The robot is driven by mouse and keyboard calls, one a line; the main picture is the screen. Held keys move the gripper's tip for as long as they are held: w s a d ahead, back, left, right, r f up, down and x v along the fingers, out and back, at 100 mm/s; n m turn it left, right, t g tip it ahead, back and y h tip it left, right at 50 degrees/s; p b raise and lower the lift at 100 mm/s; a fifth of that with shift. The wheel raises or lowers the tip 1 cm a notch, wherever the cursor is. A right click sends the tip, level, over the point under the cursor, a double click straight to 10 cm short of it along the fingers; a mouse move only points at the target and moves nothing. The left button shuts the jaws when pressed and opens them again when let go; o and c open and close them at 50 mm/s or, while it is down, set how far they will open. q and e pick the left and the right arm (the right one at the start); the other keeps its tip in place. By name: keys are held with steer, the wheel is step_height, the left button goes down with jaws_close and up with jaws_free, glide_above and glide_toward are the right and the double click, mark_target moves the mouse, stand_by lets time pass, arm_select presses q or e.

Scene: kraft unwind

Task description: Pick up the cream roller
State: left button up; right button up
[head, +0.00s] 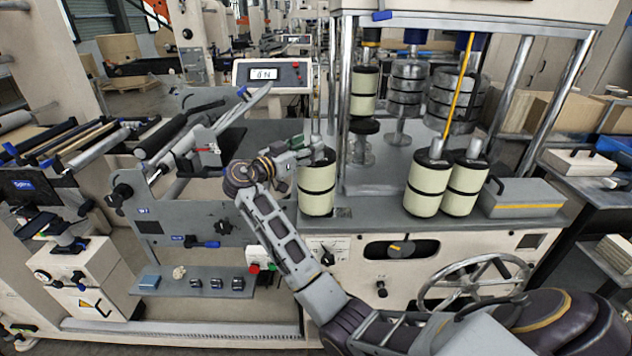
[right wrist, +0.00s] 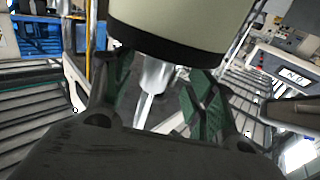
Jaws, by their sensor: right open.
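A cream roller (head: 316,202) with dark bands stands upright on the grey machine deck, with a metal shaft rising from its top. My right gripper (head: 308,157) is at the top of this roller, reaching in from the left. In the right wrist view the cream roller (right wrist: 190,14) fills the top, with its dark rim below. Its silver shaft (right wrist: 155,78) shows between the two green-padded fingers of my right gripper (right wrist: 160,92), which is open. I cannot tell whether a finger touches the shaft. My left gripper is not in view.
Two more cream rollers (head: 426,190) (head: 463,193) stand close together to the right. Another cream roller (head: 363,92) is behind, near a metal post. A grey box (head: 524,198) sits at the deck's right end. A display panel (head: 272,75) stands behind my gripper.

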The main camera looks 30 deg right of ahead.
steer(key=p+x, duration=0.1)
steer(key=x, duration=0.1)
steer(key=shift+s+d, duration=0.1)
steer(key=shift+d, duration=0.35)
steer(key=shift+d+f, duration=0.15)
steer(key=shift+d, duration=0.3)
steer(key=shift+c, duration=0.6)
jaws_close()
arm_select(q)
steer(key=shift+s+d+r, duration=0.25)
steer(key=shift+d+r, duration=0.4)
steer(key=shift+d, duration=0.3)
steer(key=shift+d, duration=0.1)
